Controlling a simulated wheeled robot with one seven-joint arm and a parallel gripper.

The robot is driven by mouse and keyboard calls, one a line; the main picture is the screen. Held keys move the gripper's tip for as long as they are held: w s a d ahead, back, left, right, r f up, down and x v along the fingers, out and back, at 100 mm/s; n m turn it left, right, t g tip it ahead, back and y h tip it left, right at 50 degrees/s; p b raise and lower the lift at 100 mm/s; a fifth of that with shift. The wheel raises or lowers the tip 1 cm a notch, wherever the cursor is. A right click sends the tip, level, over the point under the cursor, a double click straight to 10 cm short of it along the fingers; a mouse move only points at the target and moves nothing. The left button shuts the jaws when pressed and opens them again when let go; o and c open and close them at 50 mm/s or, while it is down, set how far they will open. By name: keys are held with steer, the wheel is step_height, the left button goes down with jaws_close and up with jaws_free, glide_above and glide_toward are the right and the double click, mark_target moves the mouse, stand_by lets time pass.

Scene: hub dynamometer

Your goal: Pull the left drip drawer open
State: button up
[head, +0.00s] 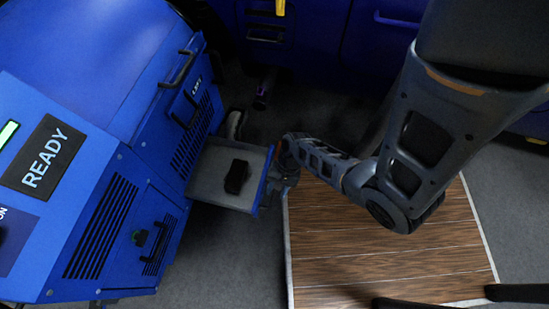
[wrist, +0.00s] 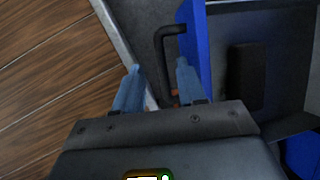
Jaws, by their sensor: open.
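The drip drawer (head: 212,165) stands pulled out from the blue machine, below a panel with a small white label that seems to read LEFT. It is a grey tray with a blue front. My gripper (head: 284,178) is at the outer side of that front. In the wrist view, the drawer's blue front (wrist: 194,45) is right of my fingers. Its black bar handle (wrist: 160,62) lies between my two open fingers (wrist: 158,72), with a gap visible on the left side. The handle's lower end is partly hidden by my gripper.
A black block (head: 236,177) lies inside the drawer. The blue machine (head: 120,190) with a READY display (head: 43,157) fills the left. A wood-plank platform (head: 385,245) with a pale edge lies under my arm. Blue cabinets (head: 300,30) stand at the back.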

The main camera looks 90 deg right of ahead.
steer(key=shift+p+v, duration=0.6)
steer(key=shift+v, duration=1.5)
steer(key=shift+s, duration=0.1)
